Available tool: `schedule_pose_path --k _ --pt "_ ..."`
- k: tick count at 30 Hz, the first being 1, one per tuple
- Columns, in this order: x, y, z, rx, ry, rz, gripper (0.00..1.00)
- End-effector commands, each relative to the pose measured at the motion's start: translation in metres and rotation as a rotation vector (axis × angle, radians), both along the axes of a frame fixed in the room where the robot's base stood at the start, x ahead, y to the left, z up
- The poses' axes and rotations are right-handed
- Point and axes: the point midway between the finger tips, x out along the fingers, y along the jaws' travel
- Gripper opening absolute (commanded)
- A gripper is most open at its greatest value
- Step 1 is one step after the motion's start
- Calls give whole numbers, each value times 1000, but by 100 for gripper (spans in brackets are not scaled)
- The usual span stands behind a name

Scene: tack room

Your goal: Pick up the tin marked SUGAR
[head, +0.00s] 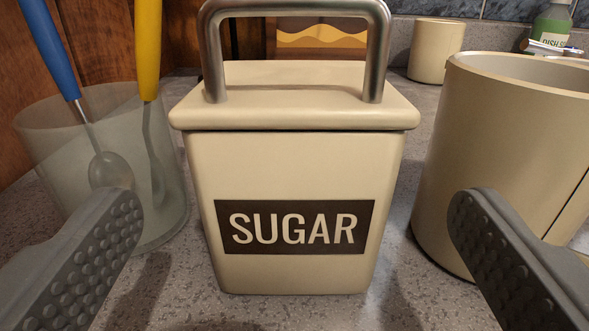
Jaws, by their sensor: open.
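The cream tin marked SUGAR (295,165) stands upright on the counter in the middle of the head view. It has a square tapered body, a dark label with pale letters, a lid and a grey metal handle on top. My gripper (295,215) is open, with one grey studded finger at the lower left and one at the lower right. The tin is centred in the gap between the fingers, apparently just beyond their tips. The fingers do not appear to touch the tin.
A clear container (50,150) with blue-handled and yellow-handled utensils stands close on the left. A large cream round canister (500,150) stands close on the right. Behind are a smaller cream canister (436,50) and a green dish soap bottle (552,25). Speckled counter (190,290) shows in front.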

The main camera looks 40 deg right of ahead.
Motion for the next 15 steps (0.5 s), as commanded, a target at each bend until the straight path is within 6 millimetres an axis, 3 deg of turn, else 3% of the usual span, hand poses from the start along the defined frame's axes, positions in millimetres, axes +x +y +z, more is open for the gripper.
schedule_pose_path --k 9,15 --pt "30 -21 -1 1 1 0 93" --pt "34 -22 -1 1 3 3 93"
